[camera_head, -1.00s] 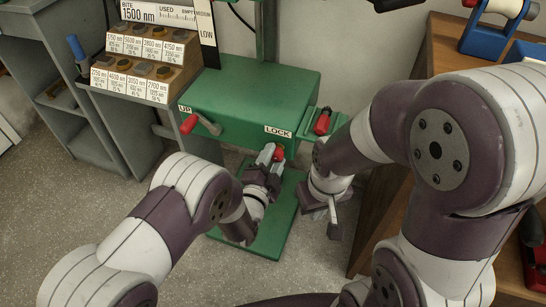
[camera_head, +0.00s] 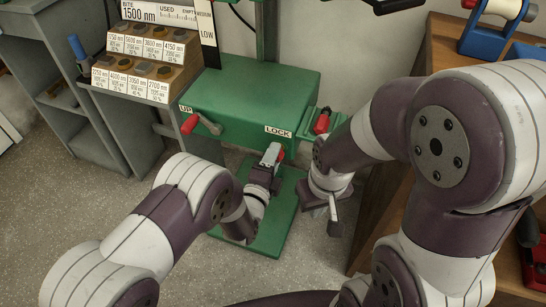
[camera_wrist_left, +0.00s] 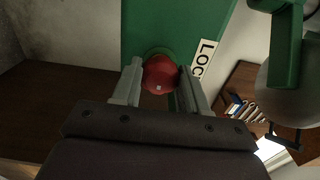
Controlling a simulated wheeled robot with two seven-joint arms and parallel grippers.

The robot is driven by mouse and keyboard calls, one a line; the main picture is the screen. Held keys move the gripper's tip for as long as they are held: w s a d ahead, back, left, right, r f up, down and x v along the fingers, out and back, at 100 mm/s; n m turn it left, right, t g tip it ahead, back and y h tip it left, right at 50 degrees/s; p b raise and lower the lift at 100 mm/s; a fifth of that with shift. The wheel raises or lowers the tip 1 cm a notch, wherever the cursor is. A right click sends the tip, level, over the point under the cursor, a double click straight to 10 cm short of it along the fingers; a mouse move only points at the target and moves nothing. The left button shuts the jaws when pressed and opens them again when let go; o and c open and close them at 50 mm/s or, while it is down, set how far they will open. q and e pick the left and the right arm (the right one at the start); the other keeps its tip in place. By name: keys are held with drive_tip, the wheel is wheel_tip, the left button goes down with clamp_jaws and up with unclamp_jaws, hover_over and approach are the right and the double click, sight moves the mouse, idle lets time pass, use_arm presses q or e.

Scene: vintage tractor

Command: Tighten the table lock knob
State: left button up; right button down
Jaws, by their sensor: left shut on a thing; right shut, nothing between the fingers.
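The red lock knob (camera_wrist_left: 161,74) is on the front of the green machine table (camera_head: 252,92), by the LOCK label (camera_head: 278,132). In the left wrist view the knob sits between my two left fingers, which are closed on it. In the head view my left gripper (camera_head: 272,155) reaches up to the knob below the label and mostly hides it. My right gripper (camera_head: 334,222) is shut and empty, hanging low to the right of the green base (camera_head: 270,226), apart from the knob.
A red-handled crank (camera_head: 201,125) labelled UP is left of the knob. Another red handle (camera_head: 321,122) is on the right side. A wooden bench (camera_head: 425,62) stands at the right, and a rack of labelled pieces (camera_head: 150,62) at the left.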

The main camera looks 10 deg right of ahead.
use_arm(q)
drive_tip(key=shift+s+a+f, duration=0.1)
drive_tip(key=shift+f, duration=0.15)
drive_tip(key=o, duration=0.8)
drive_tip(key=shift+c, duration=0.2)
drive_tip(key=o, duration=0.3)
drive_tip(key=shift+r, duration=0.15)
drive_tip(key=p+v, duration=0.2)
drive_tip(key=v, duration=1)
drive_tip(key=shift+s+a+p, duration=0.2)
drive_tip(key=shift+s+p, duration=0.1)
drive_tip(key=shift+p, duration=0.05)
